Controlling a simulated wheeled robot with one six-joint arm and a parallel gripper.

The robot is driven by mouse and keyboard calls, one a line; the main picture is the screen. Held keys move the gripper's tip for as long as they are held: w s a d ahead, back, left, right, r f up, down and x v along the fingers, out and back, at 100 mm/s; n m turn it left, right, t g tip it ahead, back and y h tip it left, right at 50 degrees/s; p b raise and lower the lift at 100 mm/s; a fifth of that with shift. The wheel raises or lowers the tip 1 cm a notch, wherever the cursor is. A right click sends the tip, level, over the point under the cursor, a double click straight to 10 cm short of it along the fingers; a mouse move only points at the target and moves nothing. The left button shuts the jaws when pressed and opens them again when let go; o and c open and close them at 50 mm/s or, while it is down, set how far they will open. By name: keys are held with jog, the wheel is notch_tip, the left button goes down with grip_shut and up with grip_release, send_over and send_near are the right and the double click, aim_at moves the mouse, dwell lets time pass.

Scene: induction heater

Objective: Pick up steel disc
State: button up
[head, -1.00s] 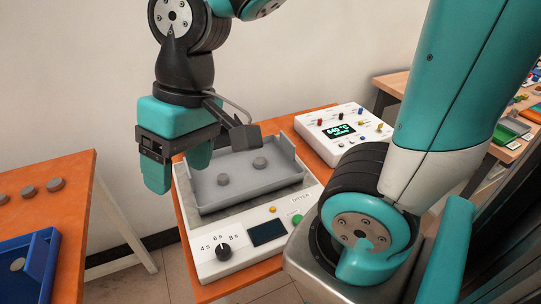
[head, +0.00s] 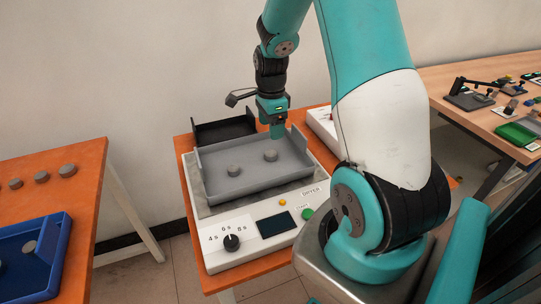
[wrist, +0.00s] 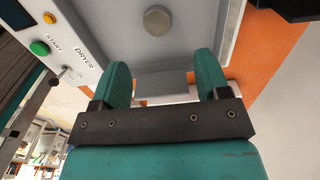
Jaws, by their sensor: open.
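Two grey steel discs lie in the grey tray (head: 206,186) on top of the dryer: a left disc (head: 234,170) and a right disc (head: 270,155). My gripper (head: 277,133) is over the tray's far right side, beyond the right disc. In the wrist view, my gripper (wrist: 162,66) is open, with nothing between its two teal fingers. One disc (wrist: 157,19) shows beyond the fingertips, apart from them; which of the two it is I cannot tell. The tray's end wall (wrist: 178,86) passes between the fingers in that view.
The dryer (head: 225,262) has a dial, a screen and a green button. A black tray (head: 209,133) stands behind it. Several discs (head: 48,171) lie on the left orange table (head: 90,205), near a blue tray (head: 62,262). A white device (head: 322,122) is partly hidden by my arm.

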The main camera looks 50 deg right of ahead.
aim_at(271, 153)
jog(key=f, duration=0.9)
jog(key=shift+s+a+p, duration=0.15)
jog(key=shift+a+p, duration=0.05)
jog(key=shift+p, duration=0.15)
jog(key=c, duration=1.1)
